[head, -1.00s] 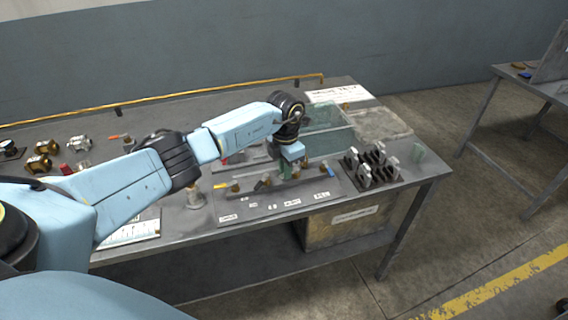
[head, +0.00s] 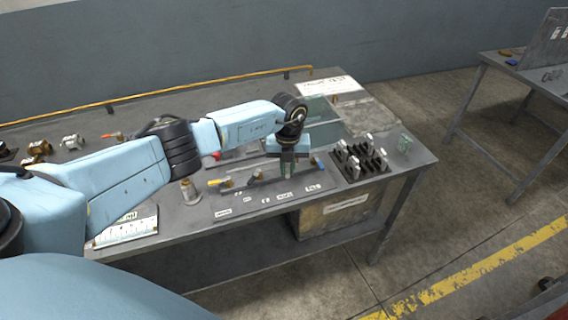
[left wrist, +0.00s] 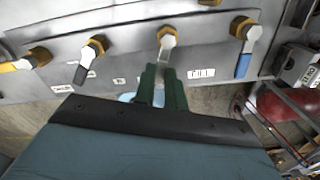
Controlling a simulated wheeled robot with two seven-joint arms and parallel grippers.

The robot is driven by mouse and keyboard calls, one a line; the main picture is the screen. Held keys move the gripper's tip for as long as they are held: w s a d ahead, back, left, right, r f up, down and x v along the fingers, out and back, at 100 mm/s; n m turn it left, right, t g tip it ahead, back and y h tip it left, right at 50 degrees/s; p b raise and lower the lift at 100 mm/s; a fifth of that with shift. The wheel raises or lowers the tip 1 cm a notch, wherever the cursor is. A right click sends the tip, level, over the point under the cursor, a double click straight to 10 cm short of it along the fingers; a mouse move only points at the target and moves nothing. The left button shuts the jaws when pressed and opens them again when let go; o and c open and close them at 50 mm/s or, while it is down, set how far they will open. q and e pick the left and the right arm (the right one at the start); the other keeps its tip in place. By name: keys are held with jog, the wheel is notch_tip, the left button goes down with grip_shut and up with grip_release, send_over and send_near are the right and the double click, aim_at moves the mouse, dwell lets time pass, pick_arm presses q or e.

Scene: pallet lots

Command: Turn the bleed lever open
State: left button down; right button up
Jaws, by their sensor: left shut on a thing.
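My left gripper (head: 288,172) reaches down at the front of the valve panel (head: 235,206) on the table. In the left wrist view its green fingers (left wrist: 162,88) are shut on a silver-grey lever (left wrist: 166,46). The lever hangs from a brass nut and points down between the fingers, which hide its lower end. A black lever (left wrist: 80,73) and a yellow lever (left wrist: 16,66) are to its left, and a blue lever (left wrist: 243,66) is to its right. My right gripper is out of view.
A black rack (head: 358,172) with silver-tipped parts stands right of the panel. A clear bin (head: 322,134) is behind the gripper. A metal cylinder (head: 190,192) stands left of the panel. Loose fittings (head: 40,148) lie at the far left. A second table is at the right.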

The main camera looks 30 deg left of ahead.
pick_arm(q)
jog(key=shift+w+d+n+p, duration=0.1)
jog(key=shift+w+d+n, duration=0.1)
jog(key=shift+n, duration=0.5)
jog(key=shift+w+d+n+p, duration=0.1)
jog(key=shift+w+d+n, duration=0.05)
jog(key=shift+n, duration=0.55)
jog(key=shift+w+d+n+p, duration=0.1)
jog(key=shift+w+d+n, duration=0.1)
jog(key=shift+n, duration=0.5)
jog(key=c, duration=1.5)
grip_release()
jog(key=shift+o, duration=0.2)
notch_tip(320, 180, up, 14)
jog(key=shift+f, duration=0.25)
